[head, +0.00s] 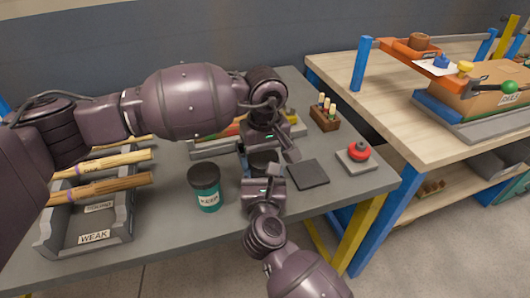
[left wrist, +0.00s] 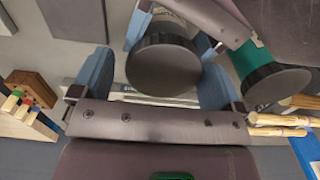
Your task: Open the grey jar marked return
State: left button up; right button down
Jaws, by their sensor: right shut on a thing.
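A jar with a dark round lid (head: 263,157) stands upright on the grey table between my two grippers, mostly hidden by them in the head view. In the left wrist view its lid (left wrist: 163,66) shows large, with a pale grey body behind it; I cannot read its label. My left gripper (left wrist: 155,80) is open, with one blue finger on each side of the lid and a small gap visible. In the head view my left gripper (head: 265,148) is above the jar. My right gripper (head: 264,178) is shut on the jar's body from the near side.
A teal jar with a black lid (head: 206,188) stands close left. A grey tray (head: 94,238) marked WEAK, with wooden sticks, is farther left. A dark pad (head: 308,174), a red button (head: 358,151) and a wooden peg block (head: 325,116) lie right. A second table (head: 400,105) stands beyond.

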pick_arm(q)
jog(key=c, duration=0.9)
jog(key=shift+o, duration=0.2)
jog(key=n, duration=0.6)
jog(key=shift+w+d+r+n, duration=0.1)
jog(key=shift+r+n, duration=0.05)
jog(key=shift+n, duration=0.25)
jog(key=o, duration=1)
jog(key=shift+s, duration=0.25)
